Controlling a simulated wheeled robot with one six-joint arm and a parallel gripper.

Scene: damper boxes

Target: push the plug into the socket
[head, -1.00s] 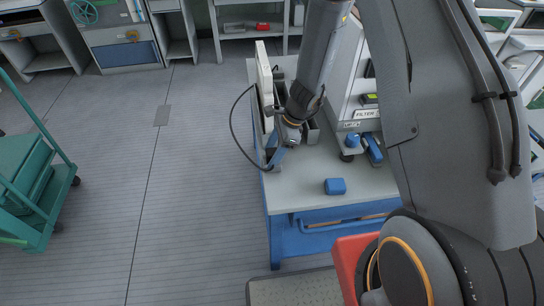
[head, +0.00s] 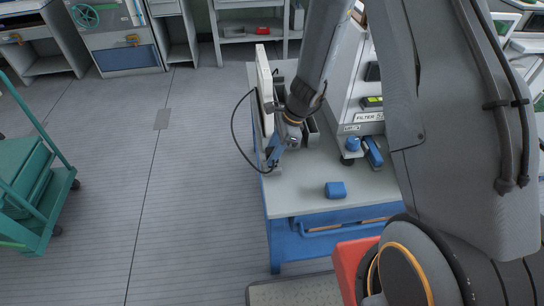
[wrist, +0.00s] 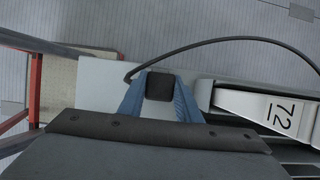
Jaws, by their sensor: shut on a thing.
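My gripper (wrist: 160,100) has blue fingers shut on a dark, block-shaped plug (wrist: 160,86), seen in the wrist view. A black cable (wrist: 200,42) arcs from beside the plug to the right. In the head view my gripper (head: 273,156) is low over the left edge of the bench, beside an upright pale panel (head: 264,85). The cable (head: 233,130) loops out past the bench's left side there. The plug is too small or hidden to make out in the head view. I cannot make out the socket in either view.
The blue-framed bench (head: 300,195) carries a blue block (head: 335,189) and a grey cabinet marked FILTER (head: 367,117). A green cart (head: 25,190) stands left; floor between is clear.

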